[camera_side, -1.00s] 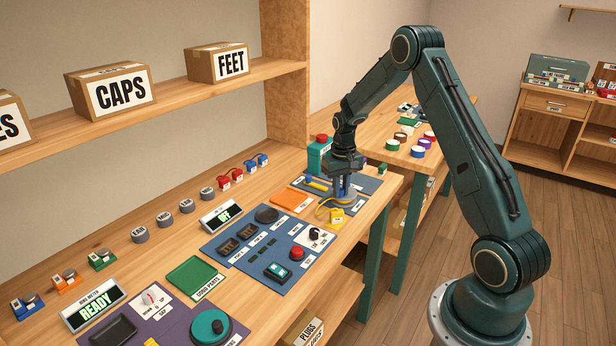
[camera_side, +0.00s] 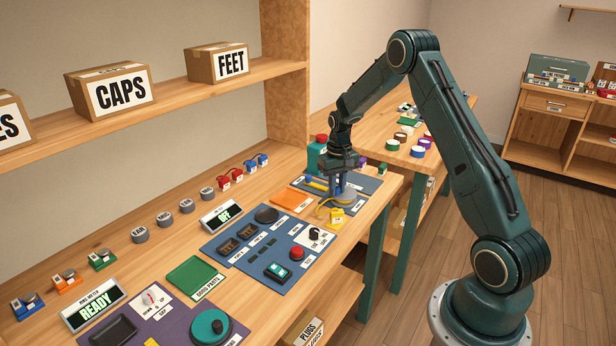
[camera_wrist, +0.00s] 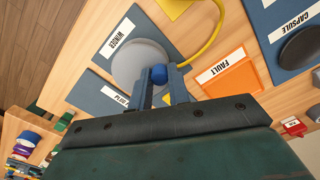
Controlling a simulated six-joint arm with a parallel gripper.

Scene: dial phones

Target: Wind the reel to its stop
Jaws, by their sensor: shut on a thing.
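The reel (camera_wrist: 132,64) is a round grey disc on a dark blue mat labelled WINDER in the wrist view. In the side view the reel (camera_side: 346,199) is partly hidden by my gripper. A blue knob (camera_wrist: 159,74) stands near the reel's edge. My gripper (camera_wrist: 161,79) is shut on this knob, with one finger on each side of it. A yellow cord (camera_wrist: 212,42) curves beside the reel. In the side view my gripper (camera_side: 341,185) points down over the winder mat.
An orange tray (camera_wrist: 230,72) labelled FAULT lies close beside the winder mat. A yellow block (camera_side: 337,217) sits in front of the reel. A teal box with a red top (camera_side: 318,155) stands behind my gripper. A blue panel (camera_side: 262,262) with switches lies to the left.

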